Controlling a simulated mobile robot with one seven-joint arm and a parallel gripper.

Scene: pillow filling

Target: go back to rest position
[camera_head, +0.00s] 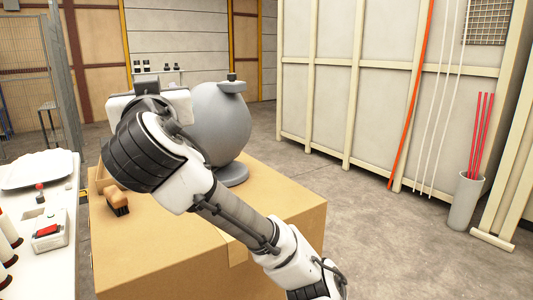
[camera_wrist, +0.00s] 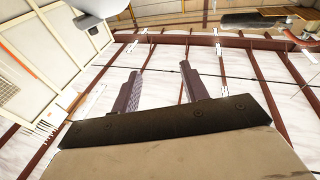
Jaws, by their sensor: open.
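My arm crosses the head view from the lower right up to the left, raised over a large cardboard box (camera_head: 150,255). Its wrist end is in front of a grey sphere on a round foot (camera_head: 222,125). My gripper's fingers cannot be made out in the head view. In the wrist view my gripper (camera_wrist: 161,72) shows two dark fingers standing apart, open, with nothing between them. Behind them are pale panels and brown beams.
A wooden brush (camera_head: 117,203) lies on the box's left part. A white table (camera_head: 60,262) at left bears a white pillow-like thing (camera_head: 38,170) and a red-button device (camera_head: 47,231). A grey bin with red rods (camera_head: 466,200) stands at right. The floor between is clear.

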